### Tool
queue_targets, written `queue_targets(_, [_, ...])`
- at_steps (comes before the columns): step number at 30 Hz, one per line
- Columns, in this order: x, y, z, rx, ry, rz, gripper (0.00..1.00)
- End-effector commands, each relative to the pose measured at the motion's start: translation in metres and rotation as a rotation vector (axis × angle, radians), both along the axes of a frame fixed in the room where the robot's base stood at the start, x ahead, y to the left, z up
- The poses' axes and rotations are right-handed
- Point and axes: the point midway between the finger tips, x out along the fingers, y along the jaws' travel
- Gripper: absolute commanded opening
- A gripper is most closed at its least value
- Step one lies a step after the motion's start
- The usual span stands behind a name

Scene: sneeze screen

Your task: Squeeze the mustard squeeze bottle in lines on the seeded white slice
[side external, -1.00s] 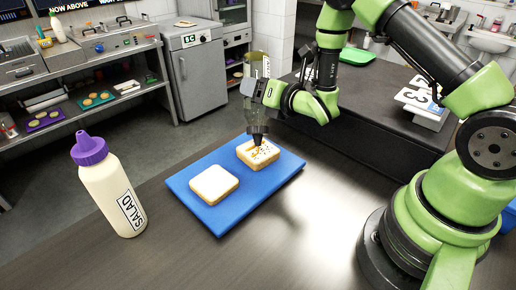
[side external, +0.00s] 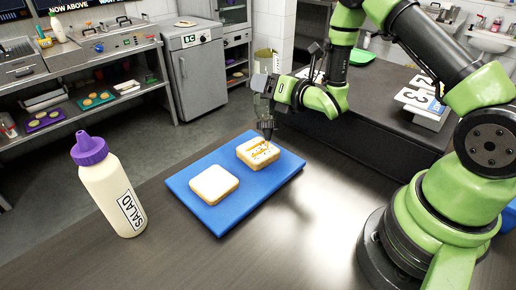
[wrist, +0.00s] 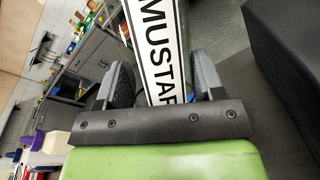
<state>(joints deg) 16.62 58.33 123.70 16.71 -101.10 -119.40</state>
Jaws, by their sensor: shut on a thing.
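My gripper (side external: 276,91) is shut on the mustard bottle (side external: 265,62), which is held nozzle-down. Its dark nozzle points at the far right edge area of the seeded white slice (side external: 252,160); I cannot tell whether it touches. Yellow-brown mustard lines lie across the top of that slice. In the wrist view, the bottle's label (wrist: 158,50) reads "MUSTAR" between the fingers of my gripper (wrist: 160,78). A plain white slice (side external: 214,184) lies at front left on the same blue board (side external: 229,217).
A cream salad bottle (side external: 112,197) with a purple cap stands upright left of the board. A black raised block (side external: 385,135) lies behind on the right, with a number sign (side external: 419,104) on it. The counter in front of the board is clear.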

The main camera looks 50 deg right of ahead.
Motion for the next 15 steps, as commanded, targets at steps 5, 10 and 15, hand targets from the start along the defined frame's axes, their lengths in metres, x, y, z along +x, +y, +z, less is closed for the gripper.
queue_targets(5, [0.000,0.000,0.000,-0.001,-0.002,0.001,0.42])
queue_targets(10, [0.001,0.000,0.007,0.000,-0.003,0.001,0.42])
queue_targets(15, [0.000,0.000,0.022,0.000,-0.004,0.001,0.42])
